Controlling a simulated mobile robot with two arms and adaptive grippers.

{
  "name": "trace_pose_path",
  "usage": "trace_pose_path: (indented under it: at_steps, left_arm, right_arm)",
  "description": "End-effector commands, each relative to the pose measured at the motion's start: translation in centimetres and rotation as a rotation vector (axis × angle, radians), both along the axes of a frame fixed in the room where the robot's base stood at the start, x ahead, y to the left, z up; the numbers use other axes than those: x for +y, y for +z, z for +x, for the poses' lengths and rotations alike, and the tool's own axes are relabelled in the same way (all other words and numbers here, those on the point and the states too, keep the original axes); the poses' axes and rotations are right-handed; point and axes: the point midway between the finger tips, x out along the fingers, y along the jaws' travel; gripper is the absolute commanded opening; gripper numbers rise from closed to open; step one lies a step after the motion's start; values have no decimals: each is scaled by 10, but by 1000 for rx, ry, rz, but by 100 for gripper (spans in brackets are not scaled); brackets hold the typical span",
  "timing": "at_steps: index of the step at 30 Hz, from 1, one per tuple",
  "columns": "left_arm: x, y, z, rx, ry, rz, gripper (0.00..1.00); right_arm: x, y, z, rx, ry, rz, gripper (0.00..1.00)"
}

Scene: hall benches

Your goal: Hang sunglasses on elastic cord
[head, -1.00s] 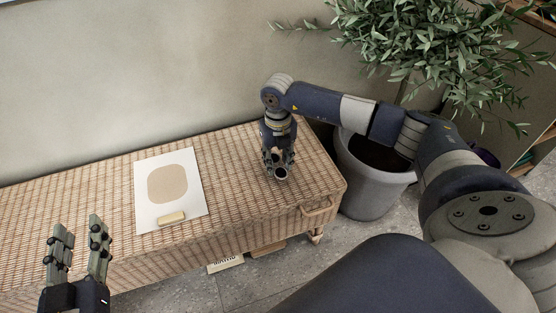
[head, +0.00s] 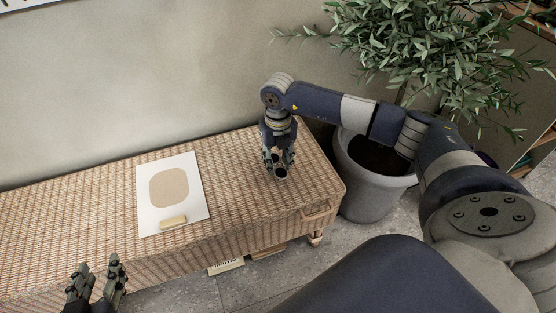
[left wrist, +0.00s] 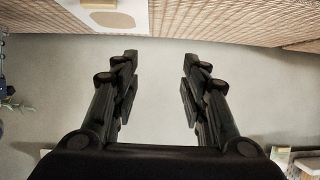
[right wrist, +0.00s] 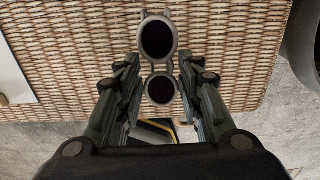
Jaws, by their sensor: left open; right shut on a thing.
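The sunglasses (right wrist: 158,38) have dark round lenses and a grey frame. My right gripper (right wrist: 160,88) is shut on them; in the right wrist view one lens is between the fingers and the other beyond the tips. In the head view my right gripper (head: 279,168) points down over the right end of the wicker bench, with the sunglasses (head: 281,174) small and partly hidden at its tips. My left gripper (head: 98,270) is open and empty at the lower left of the head view, in front of the bench; its spread fingers also show in the left wrist view (left wrist: 159,65). I see no elastic cord.
The wicker bench (head: 75,215) runs along a plain wall. A white sheet (head: 197,190) with a beige rounded patch lies on it, with a small yellowish block (head: 173,222) at its front edge. A grey planter (head: 370,200) with a leafy plant stands right of the bench.

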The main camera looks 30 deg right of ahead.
Motion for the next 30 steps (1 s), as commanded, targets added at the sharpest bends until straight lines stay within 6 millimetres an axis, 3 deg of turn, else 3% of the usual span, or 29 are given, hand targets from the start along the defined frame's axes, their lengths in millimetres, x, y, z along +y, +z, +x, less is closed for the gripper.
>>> trace_pose_path:
  at_steps: [30]
  left_arm:
    - [22, -54, -55, 362, 26, 83, 41]
  right_arm:
    - [0, 20, 0, 0, 0, 0, 5]
